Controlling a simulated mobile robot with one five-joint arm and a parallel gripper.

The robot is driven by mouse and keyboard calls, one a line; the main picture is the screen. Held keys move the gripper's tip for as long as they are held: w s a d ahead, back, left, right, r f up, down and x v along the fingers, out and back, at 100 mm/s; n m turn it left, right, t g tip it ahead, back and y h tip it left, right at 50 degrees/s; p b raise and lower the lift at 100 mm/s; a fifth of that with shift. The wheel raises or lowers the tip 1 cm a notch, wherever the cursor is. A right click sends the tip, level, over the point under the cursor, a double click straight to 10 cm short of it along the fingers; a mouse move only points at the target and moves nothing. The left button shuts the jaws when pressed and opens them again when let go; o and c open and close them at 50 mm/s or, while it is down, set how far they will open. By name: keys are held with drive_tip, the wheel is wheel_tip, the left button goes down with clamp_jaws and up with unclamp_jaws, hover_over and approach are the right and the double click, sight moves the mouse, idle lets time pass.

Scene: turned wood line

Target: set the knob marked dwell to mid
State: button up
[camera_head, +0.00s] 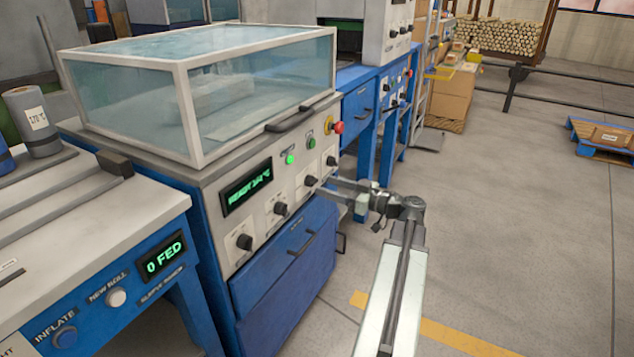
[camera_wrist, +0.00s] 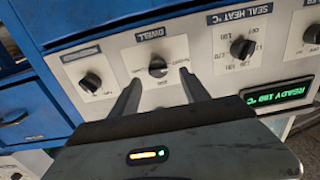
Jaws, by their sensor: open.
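The dwell knob (camera_wrist: 158,67) is a dark round knob on a white plate headed DWELL, seen upside down in the wrist view. Small markings sit around it, too small to read, and I cannot tell which one its pointer faces. In the head view the dwell knob (camera_head: 310,181) is on the sealing machine's sloped front panel. My gripper (camera_wrist: 160,78) is open, with one finger on each side of the knob in the picture. I cannot tell whether the fingers touch it. In the head view my gripper (camera_head: 334,187) reaches the panel from the right.
The seal heat knob (camera_wrist: 241,47) is to the right in the wrist view, and another knob (camera_wrist: 90,82) is to the left. A green READY display (camera_wrist: 279,95) shows too. Blue drawers (camera_head: 285,275) lie under the panel; a glass hood (camera_head: 210,90) stands above.

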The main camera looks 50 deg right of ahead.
sight(316, 182)
drive_tip(key=x, duration=0.4)
drive_tip(key=shift+w, duration=0.3)
clamp_jaws()
